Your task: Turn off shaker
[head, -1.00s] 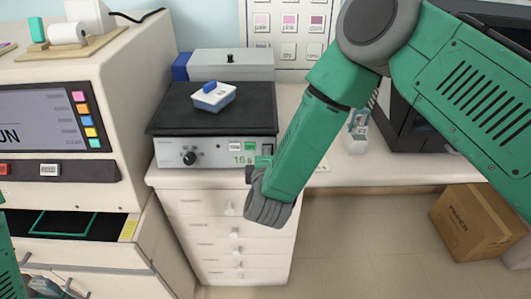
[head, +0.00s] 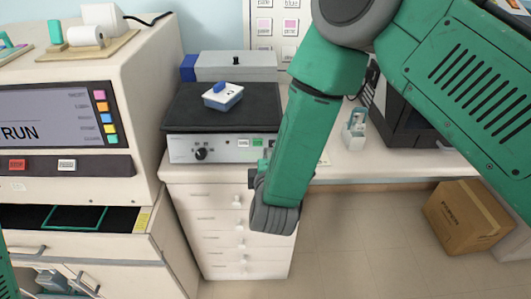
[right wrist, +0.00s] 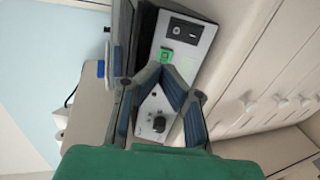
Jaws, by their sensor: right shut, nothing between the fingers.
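The shaker (head: 185,151) stands on a white drawer cabinet, with a black platform (head: 255,108) on top and a light front panel with a knob (head: 201,154). A white dish with a blue part (head: 222,96) sits on the platform. In the right wrist view the panel shows a black rocker switch (right wrist: 178,30), a lit green button (right wrist: 165,55) and a knob (right wrist: 159,123). My right gripper (head: 264,165) is shut and empty, in front of the panel's right end. Its tips (right wrist: 166,72) appear near the green button; contact cannot be told. My left gripper is not visible.
A large machine (head: 130,90) with a screen reading RUN stands at left. A grey box (head: 235,66) is behind the shaker. A dark device (head: 410,125) and a small bottle rack (head: 354,130) are at right. A cardboard box (head: 468,218) is on the floor.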

